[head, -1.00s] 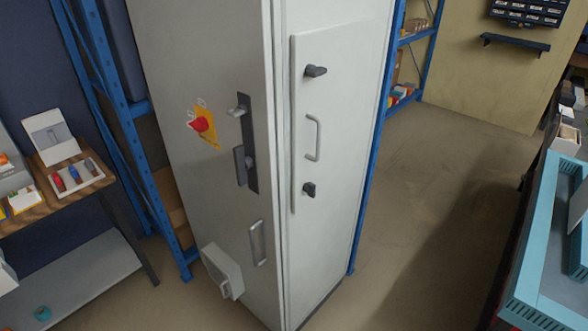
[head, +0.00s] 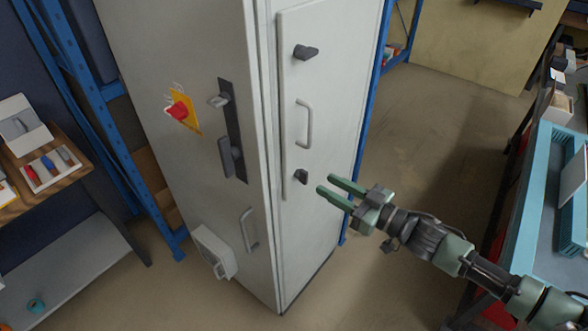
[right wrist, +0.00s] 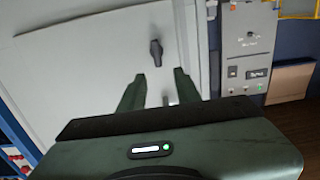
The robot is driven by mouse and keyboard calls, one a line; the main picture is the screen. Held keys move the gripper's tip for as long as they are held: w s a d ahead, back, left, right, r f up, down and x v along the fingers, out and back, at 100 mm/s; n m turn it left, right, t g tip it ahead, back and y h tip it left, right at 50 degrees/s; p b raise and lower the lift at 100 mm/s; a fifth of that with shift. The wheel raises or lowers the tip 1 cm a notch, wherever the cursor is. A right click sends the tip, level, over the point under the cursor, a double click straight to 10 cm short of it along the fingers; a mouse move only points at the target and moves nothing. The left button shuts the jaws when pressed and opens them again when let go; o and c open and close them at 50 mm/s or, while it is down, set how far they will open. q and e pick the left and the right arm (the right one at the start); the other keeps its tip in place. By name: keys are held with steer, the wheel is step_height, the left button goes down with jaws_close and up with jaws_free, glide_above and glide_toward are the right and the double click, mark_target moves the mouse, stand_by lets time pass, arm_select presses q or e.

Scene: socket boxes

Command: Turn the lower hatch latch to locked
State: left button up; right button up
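The hatch (head: 330,100) is a pale panel on the right face of the tall grey cabinet. Its lower latch (head: 301,176) is a small dark knob with its lever pointing down. The upper latch (head: 306,52) has its lever pointing sideways to the right. My right gripper (head: 327,185) is open and empty, its fingertips just right of the lower latch and apparently apart from it. In the right wrist view, one dark latch (right wrist: 156,53) lies ahead, between and beyond the spread fingertips (right wrist: 158,78); I cannot tell for certain which latch it is. My left gripper is not in view.
A pale bar handle (head: 303,124) sits between the latches. The cabinet's left face carries a red knob (head: 177,111), a dark lever handle (head: 230,156) and a grey box (head: 213,252). A teal-edged bench (head: 535,190) stands at right. Open floor (head: 420,120) lies behind my right arm.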

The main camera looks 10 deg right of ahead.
mark_target(307, 174)
steer(key=p+x, duration=0.1)
steer(key=x, duration=0.6)
steer(key=shift+d+p, duration=0.1)
steer(key=shift+p, duration=0.2)
jaws_close()
